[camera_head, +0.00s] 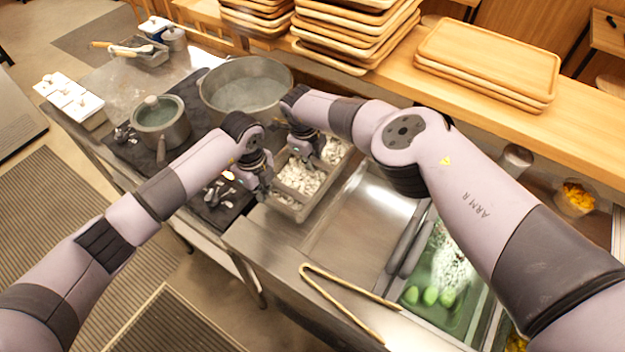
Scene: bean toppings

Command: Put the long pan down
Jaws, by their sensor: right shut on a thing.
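The long pan (289,210), a grey rectangular tray filled with white pieces, is at the middle of the counter between my two grippers. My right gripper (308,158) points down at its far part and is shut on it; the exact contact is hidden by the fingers. My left gripper (260,190) is at the pan's left side, close to its rim. Its fingers are small and dark, and I cannot tell whether they are open or shut. I cannot tell whether the pan's underside touches the counter.
A large round pot (215,103) and a small lidded pot (160,135) stand on the left. An empty metal section (345,235) lies right of the pan. Tongs (335,300) lie in front. A green-bottomed tray (440,300) is further right. Stacked wooden trays (490,65) sit behind.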

